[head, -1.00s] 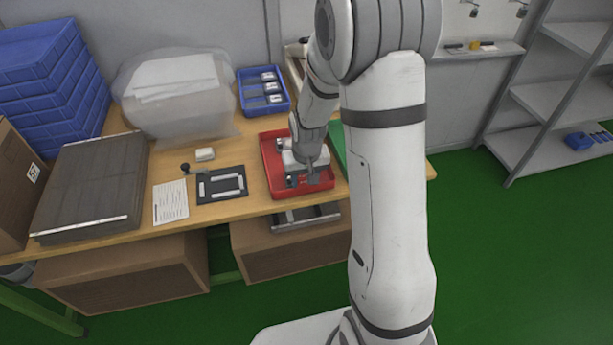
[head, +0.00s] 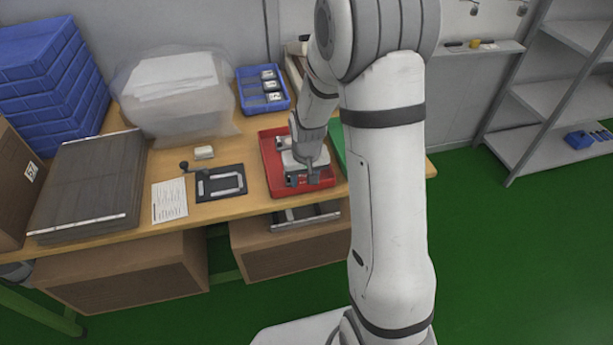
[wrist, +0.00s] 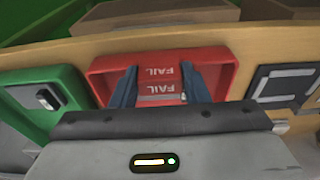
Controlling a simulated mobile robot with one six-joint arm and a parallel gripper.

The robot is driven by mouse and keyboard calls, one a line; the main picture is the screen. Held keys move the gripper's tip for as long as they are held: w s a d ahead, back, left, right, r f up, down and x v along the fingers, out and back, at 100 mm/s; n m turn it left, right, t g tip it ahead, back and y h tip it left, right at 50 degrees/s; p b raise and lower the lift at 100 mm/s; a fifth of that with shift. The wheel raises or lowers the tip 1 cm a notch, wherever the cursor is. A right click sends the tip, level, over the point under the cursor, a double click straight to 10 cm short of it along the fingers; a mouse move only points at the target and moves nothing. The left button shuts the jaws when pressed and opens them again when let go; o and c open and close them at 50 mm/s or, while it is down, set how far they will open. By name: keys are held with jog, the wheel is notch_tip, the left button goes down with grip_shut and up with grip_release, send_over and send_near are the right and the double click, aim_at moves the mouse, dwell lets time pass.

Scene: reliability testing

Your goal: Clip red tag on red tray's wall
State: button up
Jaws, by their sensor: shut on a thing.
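The red tray (head: 268,160) lies on the wooden table; its red rim also shows in the wrist view (wrist: 100,66). My gripper (head: 304,181) is over the tray's near part in the head view. In the wrist view my gripper (wrist: 160,92) has its two blue-grey fingers on either side of a red tag (wrist: 158,88) with white FAIL lettering, and it is shut on it. I cannot tell whether the tag touches the tray's wall. The tag is too small to make out in the head view.
A green tray (wrist: 42,100) stands beside the red tray, and a black fixture (head: 220,182) on its other side. A blue bin (head: 263,90) is behind. A paper sheet (head: 169,200) lies further left.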

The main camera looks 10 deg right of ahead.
jog(key=shift+f, duration=0.2)
jog(key=o, duration=1)
jog(key=shift+o, duration=0.2)
jog(key=shift+r, duration=0.1)
jog(key=shift+r+p, duration=2.05)
jog(key=shift+r, duration=1.35)
jog(key=shift+r, duration=0.25)
jog(key=s+r+t, duration=0.1)
jog(key=s+r, duration=1.6)
jog(key=s, duration=0.4)
jog(key=shift+d+r, duration=0.15)
jog(key=shift+d, duration=0.2)
